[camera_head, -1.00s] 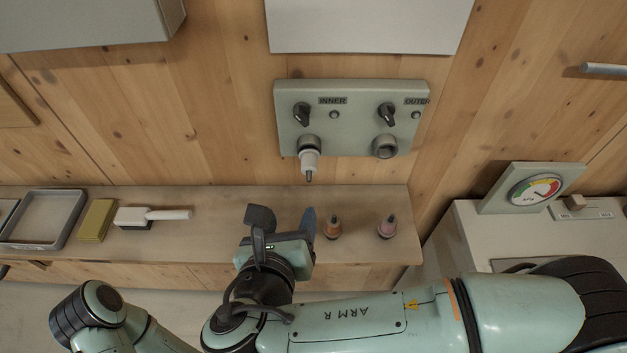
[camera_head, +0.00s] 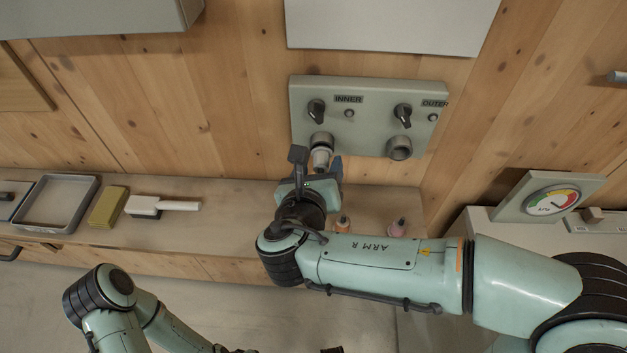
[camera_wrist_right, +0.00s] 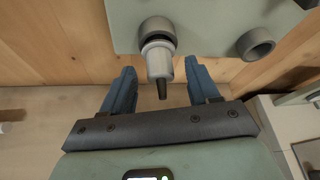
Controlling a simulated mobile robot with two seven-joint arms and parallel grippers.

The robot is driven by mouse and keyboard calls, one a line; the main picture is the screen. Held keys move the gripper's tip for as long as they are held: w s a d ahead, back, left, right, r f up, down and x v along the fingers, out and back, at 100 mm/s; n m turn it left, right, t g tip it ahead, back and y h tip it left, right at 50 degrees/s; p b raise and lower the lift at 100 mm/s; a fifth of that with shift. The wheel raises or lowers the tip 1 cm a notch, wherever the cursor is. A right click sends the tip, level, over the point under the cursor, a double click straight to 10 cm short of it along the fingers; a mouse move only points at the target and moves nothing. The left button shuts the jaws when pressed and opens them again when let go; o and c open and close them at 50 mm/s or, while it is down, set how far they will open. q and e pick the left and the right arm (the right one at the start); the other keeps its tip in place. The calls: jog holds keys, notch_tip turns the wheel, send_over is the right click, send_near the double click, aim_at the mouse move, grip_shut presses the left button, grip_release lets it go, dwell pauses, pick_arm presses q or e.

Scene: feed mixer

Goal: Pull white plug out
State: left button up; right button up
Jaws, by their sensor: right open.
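The white plug (camera_head: 320,157) sits in the socket under the INNER label on the grey-green wall panel (camera_head: 370,115). In the right wrist view the white plug (camera_wrist_right: 159,62) points out of its dark socket ring, with its dark tip toward me. My right gripper (camera_head: 317,160) is in front of the plug. In the right wrist view its blue fingers (camera_wrist_right: 158,82) are open, one on each side of the plug's tip, and no contact shows. In the head view the gripper hides the plug's lower end. Part of my left arm shows at the lower left, but its gripper cannot be made out.
The OUTER socket (camera_head: 399,148) is empty. An orange plug (camera_head: 343,223) and a pink plug (camera_head: 397,228) stand on the shelf below. A brush (camera_head: 160,206), a sponge (camera_head: 108,207) and a grey tray (camera_head: 22,222) lie left. A gauge (camera_head: 551,200) stands right.

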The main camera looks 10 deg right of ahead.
jog(key=shift+w+d+f, duration=0.2)
jog(key=shift+w+d, duration=0.05)
jog(key=shift+w, duration=0.3)
grip_shut()
jog(key=c, duration=0.9)
grip_release()
grip_shut()
jog(key=shift+s, duration=0.1)
jog(key=shift+s+a, duration=0.1)
jog(key=shift+s+a, duration=0.15)
jog(key=shift+s, duration=0.55)
